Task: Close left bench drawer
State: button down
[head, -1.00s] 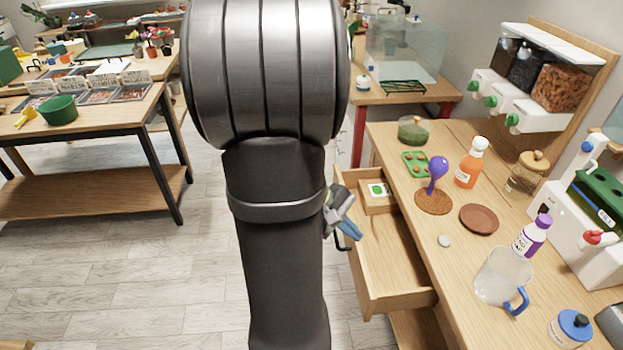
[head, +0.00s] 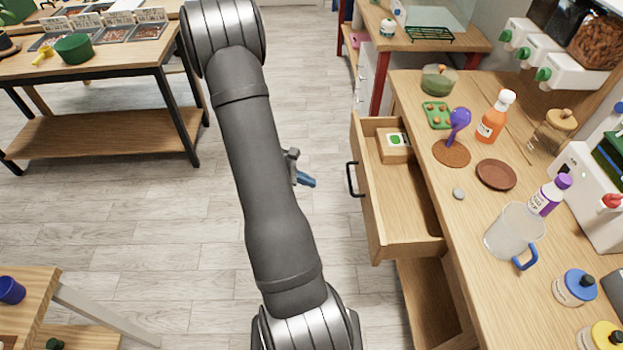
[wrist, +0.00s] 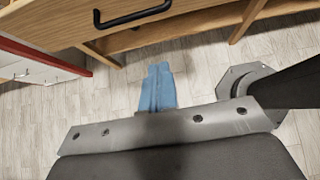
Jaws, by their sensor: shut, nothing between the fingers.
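The left bench drawer (head: 371,215) stands pulled out from the wooden bench at the right of the head view. Its dark bar handle (head: 352,179) is on the front panel, facing my arm. The handle also shows at the top of the wrist view (wrist: 132,17). A small box with a green mark (head: 395,146) lies inside the drawer at its far end. My gripper (head: 307,181) is left of the handle, apart from it across a gap. Its blue fingers (wrist: 158,88) are together and empty, pointing toward the drawer front. My arm hides part of the gripper in the head view.
The bench top (head: 470,215) holds a glass jug (head: 513,232), a brown saucer (head: 496,174), an orange bottle (head: 493,120) and a purple-capped bottle (head: 549,195). Another table (head: 100,60) stands at the far left. The floor between my arm and the drawer is clear.

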jog(key=d+f, duration=0.3)
jog(key=d, duration=0.6)
jog(key=shift+d+f, duration=0.25)
jog(key=shift+f, duration=0.15)
send_over(397, 197)
jog(key=shift+a, duration=0.1)
jog(key=shift+r, duration=0.1)
dwell(0.5)
